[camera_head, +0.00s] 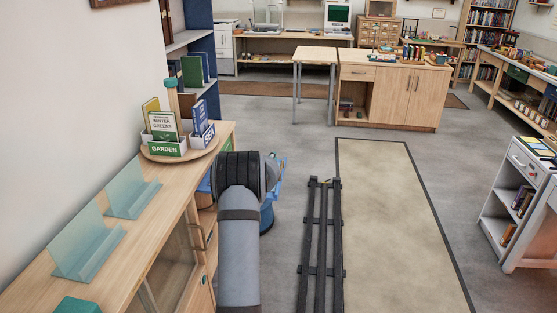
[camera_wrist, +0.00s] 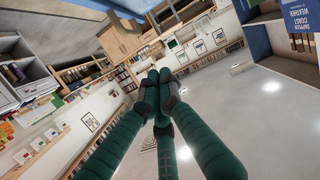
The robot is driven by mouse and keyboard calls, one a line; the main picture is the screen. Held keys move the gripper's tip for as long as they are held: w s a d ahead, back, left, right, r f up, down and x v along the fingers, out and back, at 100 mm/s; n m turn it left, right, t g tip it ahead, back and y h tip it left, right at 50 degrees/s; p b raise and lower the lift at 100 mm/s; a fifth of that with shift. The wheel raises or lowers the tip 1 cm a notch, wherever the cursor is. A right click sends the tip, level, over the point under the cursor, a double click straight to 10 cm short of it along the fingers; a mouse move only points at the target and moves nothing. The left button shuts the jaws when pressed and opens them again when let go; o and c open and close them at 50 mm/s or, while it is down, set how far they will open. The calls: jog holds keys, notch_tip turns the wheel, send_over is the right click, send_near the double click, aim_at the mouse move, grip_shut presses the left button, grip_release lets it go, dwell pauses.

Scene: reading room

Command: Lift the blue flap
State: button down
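A small piece of blue (camera_head: 204,186) shows at the cabinet end, left of my arm in the head view; it may be part of the blue flap, but my arm hides most of that spot. A blue edge (camera_wrist: 98,22) crosses the top of the wrist view; I cannot tell whether it is the flap. In the head view my gripper is hidden behind my arm.
The wooden cabinet (camera_head: 140,215) runs along the left wall. A round tray (camera_head: 180,157) with a GARDEN book holder (camera_head: 166,148) and clear teal stands (camera_head: 88,245) are on it. The beige floor mat (camera_head: 390,225) is clear. A white cart (camera_head: 520,200) stands at right.

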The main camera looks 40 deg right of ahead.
jog(key=w+d+f+p, duration=0.2)
jog(key=d+f, duration=0.1)
jog(key=w+d+f+p, duration=0.1)
jog(key=shift+w+d+f, duration=0.15)
jog(key=shift+w+d, duration=0.15)
jog(key=shift+d, duration=0.1)
jog(key=shift+f, duration=0.5)
jog(key=shift+f, duration=0.1)
